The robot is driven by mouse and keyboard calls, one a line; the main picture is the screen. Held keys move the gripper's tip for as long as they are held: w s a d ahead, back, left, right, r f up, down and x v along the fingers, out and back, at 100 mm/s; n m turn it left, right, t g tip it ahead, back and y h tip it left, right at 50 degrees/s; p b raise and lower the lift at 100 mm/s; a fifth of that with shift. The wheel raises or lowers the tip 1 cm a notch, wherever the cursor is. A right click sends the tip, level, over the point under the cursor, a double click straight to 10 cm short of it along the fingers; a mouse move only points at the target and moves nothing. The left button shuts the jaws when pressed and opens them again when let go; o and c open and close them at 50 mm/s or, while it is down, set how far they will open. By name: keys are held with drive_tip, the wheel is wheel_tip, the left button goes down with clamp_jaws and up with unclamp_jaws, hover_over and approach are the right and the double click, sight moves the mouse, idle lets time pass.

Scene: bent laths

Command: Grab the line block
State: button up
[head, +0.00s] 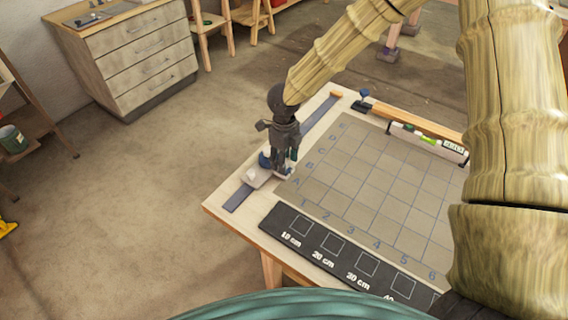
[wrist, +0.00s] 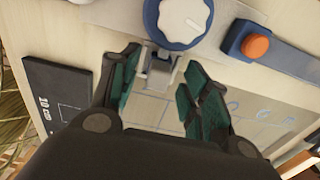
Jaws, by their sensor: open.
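My gripper is open, with one green-padded finger on each side of the block; contact is not clear. In the head view my gripper (head: 284,168) points down over the near left edge of the gridded mat (head: 350,182) and hides most of the block. A blue disc with a white knob (wrist: 180,20) is just beyond the block.
A blue block with an orange button (wrist: 248,42) sits right of the disc, on a blue-grey strip (head: 236,200). A black panel with squares (head: 315,245) lies along the table's near edge. The mat's middle is clear.

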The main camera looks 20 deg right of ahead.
drive_tip(key=shift+s+f, duration=0.2)
drive_tip(key=shift+s, duration=0.1)
drive_tip(key=shift+f, duration=0.2)
drive_tip(key=shift+w+f, duration=0.35)
drive_tip(key=shift+s+r, duration=0.2)
drive_tip(key=c, duration=0.7)
clamp_jaws()
